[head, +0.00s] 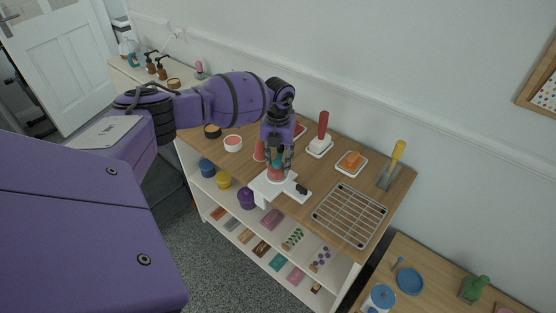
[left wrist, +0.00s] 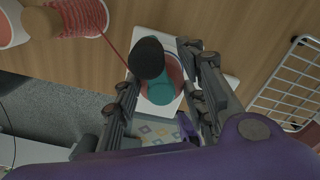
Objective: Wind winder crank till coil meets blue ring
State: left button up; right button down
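The winder has a white base (head: 268,190) on the wooden table top, with a coral-red coil (head: 277,174) low on it. In the left wrist view, a dark round knob (left wrist: 147,57) and a teal part (left wrist: 161,90) stand over the white base (left wrist: 168,108). Red yarn (left wrist: 116,52) runs to the winder from a spool (left wrist: 82,14). My left gripper (head: 277,160) points down over the winder. Its fingers (left wrist: 160,72) are apart, one on each side of the knob and teal part, with gaps showing. My right gripper is out of view.
A wire rack (head: 349,213) lies right of the winder. Behind are a red-handled tool (head: 323,125), an orange block on a white dish (head: 351,162) and a yellow-handled tool (head: 396,155). A white bowl (head: 233,143) stands left. Shelves below hold pots and small packets.

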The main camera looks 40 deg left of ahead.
aim_at(278, 159)
pick_arm(q)
notch_tip(278, 159, up, 12)
dwell(0.6)
